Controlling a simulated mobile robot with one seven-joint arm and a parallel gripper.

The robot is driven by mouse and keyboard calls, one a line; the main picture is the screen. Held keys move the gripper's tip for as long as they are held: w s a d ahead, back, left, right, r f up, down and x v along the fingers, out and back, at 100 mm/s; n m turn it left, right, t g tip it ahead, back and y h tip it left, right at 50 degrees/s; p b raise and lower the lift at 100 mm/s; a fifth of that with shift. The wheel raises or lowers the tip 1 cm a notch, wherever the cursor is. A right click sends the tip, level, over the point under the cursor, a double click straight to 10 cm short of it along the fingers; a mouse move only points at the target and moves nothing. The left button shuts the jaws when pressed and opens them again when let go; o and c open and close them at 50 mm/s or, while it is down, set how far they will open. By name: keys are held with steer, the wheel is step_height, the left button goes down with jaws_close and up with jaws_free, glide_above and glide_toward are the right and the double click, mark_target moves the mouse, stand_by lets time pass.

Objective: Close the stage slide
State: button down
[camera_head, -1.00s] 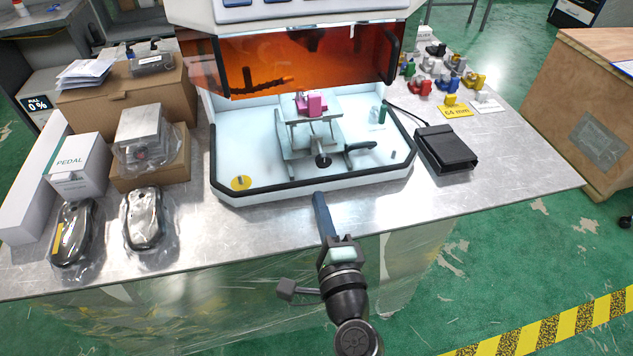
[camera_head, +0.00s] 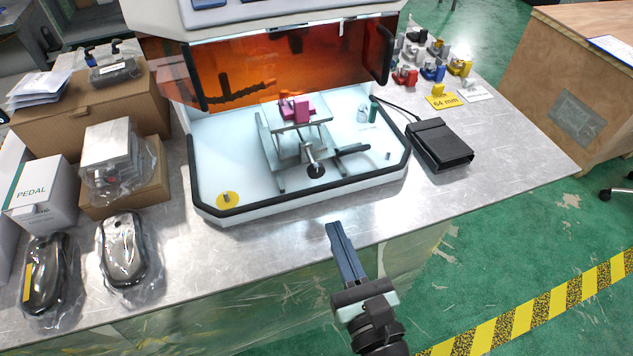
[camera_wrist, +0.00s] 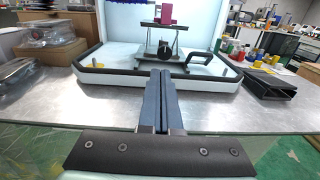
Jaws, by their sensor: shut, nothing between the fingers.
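The stage slide (camera_head: 277,167) is a grey metal stand inside the white machine, behind its open front. It carries a raised plate (camera_head: 306,123) with a pink block (camera_head: 297,109) on top. A round black knob (camera_head: 315,170) faces me at its front, and a black handle (camera_head: 352,149) sticks out to the right. In the wrist view the stage (camera_wrist: 164,40) and the handle (camera_wrist: 207,58) stand ahead of the fingers. My gripper (camera_head: 334,226) is shut and empty, outside the machine, in front of its black-edged front rim and apart from the stage.
An orange see-through cover (camera_head: 290,65) is raised above the opening. A black pedal box (camera_head: 440,145) lies at right, with coloured parts behind it. Bagged items and cartons (camera_head: 90,105) crowd the left. The table's front strip (camera_head: 270,240) is clear.

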mark_target(309, 167)
steer(key=x, duration=1)
steer(key=shift+w, duration=0.15)
steer(key=x, duration=0.4)
steer(key=shift+r+p, duration=0.1)
steer(key=shift+p, duration=0.3)
steer(key=shift+a+r, duration=0.1)
steer(key=shift+r, duration=0.15)
